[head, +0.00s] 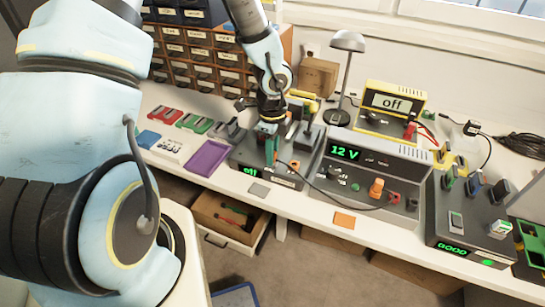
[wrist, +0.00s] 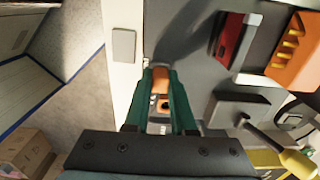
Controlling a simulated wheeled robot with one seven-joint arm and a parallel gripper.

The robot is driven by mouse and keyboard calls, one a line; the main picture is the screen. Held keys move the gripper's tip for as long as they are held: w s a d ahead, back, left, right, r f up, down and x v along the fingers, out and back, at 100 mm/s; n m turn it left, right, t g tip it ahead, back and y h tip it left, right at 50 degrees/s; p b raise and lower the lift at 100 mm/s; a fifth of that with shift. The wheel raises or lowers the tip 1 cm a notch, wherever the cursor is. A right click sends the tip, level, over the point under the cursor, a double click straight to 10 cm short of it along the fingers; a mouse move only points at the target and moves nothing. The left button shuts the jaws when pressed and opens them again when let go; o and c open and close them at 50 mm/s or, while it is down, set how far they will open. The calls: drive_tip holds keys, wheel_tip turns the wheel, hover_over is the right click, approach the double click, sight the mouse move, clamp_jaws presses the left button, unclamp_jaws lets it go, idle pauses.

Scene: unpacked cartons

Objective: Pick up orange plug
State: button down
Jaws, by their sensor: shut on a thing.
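My gripper (wrist: 161,75) points down over the dark grey device with the green display (head: 250,172). In the wrist view its two green fingers are closed on an orange plug (wrist: 160,83), which sits between the tips. An orange piece with a dark hole (wrist: 164,104) shows just below the plug, between the fingers. In the head view my gripper (head: 271,150) is over the device, and an orange part (head: 294,164) shows just right of the fingers. Whether the plug is still seated or clear of the device, I cannot tell.
A power supply reading 12 V (head: 372,160) with an orange knob-like part (head: 376,188) stands to the right, a dark cable running toward it. A desk lamp (head: 347,45) and a yellow meter reading off (head: 390,103) stand behind. An open drawer (head: 228,217) is below the bench.

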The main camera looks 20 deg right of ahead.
wheel_tip(320, 180, up, 10)
drive_tip(key=shift+r+p, duration=0.1)
drive_tip(key=shift+p, duration=0.2)
idle(0.4)
drive_tip(key=shift+s+d+f+b, duration=0.45)
drive_tip(key=shift+d+f+b, duration=0.45)
drive_tip(key=shift+f, duration=0.55)
drive_tip(key=shift+s+d+f+b, duration=0.5)
drive_tip(key=shift+d+f+b, duration=0.4)
drive_tip(key=shift+f, duration=0.6)
drive_tip(key=shift+s+d+f+b, duration=0.45)
drive_tip(key=shift+d+f+b, duration=0.45)
drive_tip(key=shift+f, duration=0.55)
drive_tip(key=shift+a+r+p, duration=0.1)
drive_tip(key=shift+a+p, duration=0.05)
drive_tip(key=shift+p, duration=0.2)
drive_tip(key=shift+f, duration=0.75)
idle(0.4)
